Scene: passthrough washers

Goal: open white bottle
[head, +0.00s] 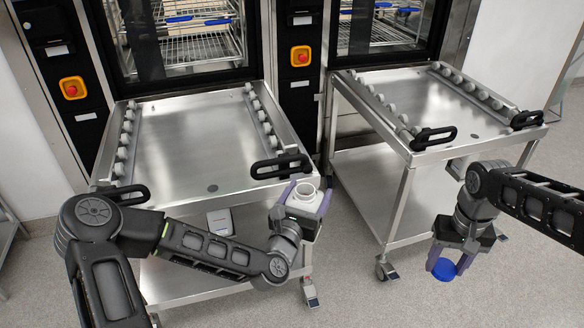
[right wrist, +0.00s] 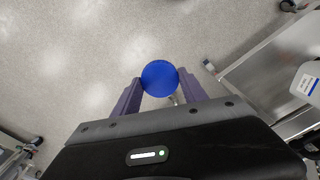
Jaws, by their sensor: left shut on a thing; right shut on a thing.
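The white bottle (head: 304,205) is held upright near the front edge of the left cart, and its round neck is open with no cap on it. My left gripper (head: 305,197) is shut on the bottle, one purple finger on each side. A round blue cap (head: 443,269) is in my right gripper (head: 443,266), apart from the bottle, to its right and lower in the head view. In the right wrist view the blue cap (right wrist: 160,78) sits between the two purple fingertips (right wrist: 160,82), with grey floor behind it.
Two steel roller carts, left (head: 190,140) and right (head: 430,105), stand before the washers, with bare tops and black handles (head: 280,166). A white object with a blue mark (right wrist: 308,82) shows at the right wrist view's edge. Floor (head: 370,305) between the arms is clear.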

